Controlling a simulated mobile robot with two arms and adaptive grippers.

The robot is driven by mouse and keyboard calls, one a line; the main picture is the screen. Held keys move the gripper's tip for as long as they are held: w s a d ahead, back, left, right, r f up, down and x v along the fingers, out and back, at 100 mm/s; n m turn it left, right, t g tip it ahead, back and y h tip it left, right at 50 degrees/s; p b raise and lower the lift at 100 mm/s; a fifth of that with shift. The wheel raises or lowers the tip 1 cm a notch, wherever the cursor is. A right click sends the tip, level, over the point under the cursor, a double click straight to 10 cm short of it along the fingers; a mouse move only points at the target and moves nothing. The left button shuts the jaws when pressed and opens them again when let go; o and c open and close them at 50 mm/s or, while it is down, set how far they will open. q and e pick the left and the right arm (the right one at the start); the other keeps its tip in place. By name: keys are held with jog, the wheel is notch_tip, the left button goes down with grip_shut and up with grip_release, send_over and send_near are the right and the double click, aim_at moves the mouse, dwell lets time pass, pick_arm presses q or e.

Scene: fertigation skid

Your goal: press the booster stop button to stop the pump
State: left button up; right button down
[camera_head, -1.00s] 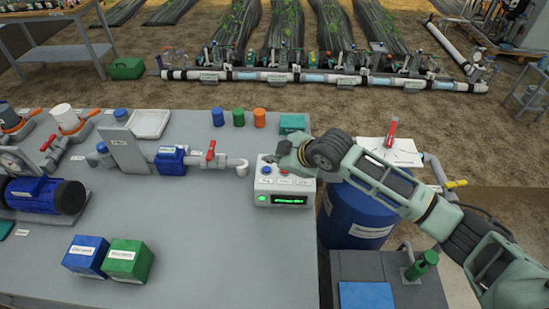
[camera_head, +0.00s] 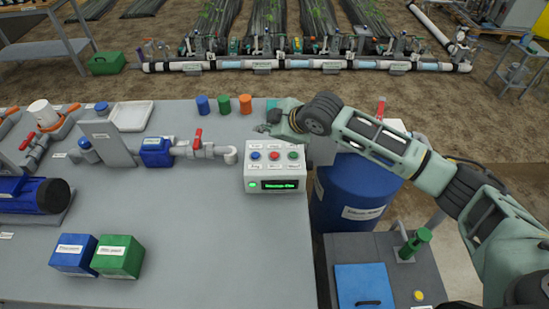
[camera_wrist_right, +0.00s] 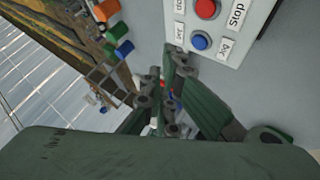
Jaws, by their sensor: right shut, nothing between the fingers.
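The control box (camera_head: 247,172) stands at the right edge of the grey bench, with a blue button (camera_head: 255,155), a red button (camera_head: 274,155) and a green button (camera_head: 293,155). Its display (camera_head: 280,185) shows green text and a small lamp (camera_head: 253,185) is lit green. In the right wrist view the red button (camera_wrist_right: 205,8) has a label reading "Stop" (camera_wrist_right: 237,15); the blue button (camera_wrist_right: 200,42) is beside it. My right gripper (camera_head: 264,128) is shut and empty, just beyond the box's back edge in the picture, apart from the buttons. My left gripper is out of view.
Pipework with a red-handled valve (camera_head: 198,138) lies left of the box. Blue, green and orange cups (camera_head: 224,104) stand behind it. A blue drum (camera_head: 350,190) is right of the bench.

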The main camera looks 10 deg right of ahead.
jog(key=b, duration=0.4)
send_over(274, 155)
jog(key=a, duration=0.2)
notch_tip(274, 155, down, 4)
jog(key=shift+s+d+f, duration=0.15)
jog(key=shift+f, duration=0.05)
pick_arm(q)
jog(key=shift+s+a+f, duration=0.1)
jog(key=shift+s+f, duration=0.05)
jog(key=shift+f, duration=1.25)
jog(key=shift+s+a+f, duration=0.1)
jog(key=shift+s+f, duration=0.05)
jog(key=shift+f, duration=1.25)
pick_arm(e)
jog(key=shift+f, duration=1.15)
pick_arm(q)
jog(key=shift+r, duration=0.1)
pick_arm(e)
jog(key=shift+f, duration=0.4)
jog(key=shift+f, duration=0.4)
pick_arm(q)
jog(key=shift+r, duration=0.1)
pick_arm(e)
jog(key=shift+r, duration=0.1)
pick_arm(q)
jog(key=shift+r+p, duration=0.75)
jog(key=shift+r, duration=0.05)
pick_arm(e)
jog(key=shift+r, duration=0.7)
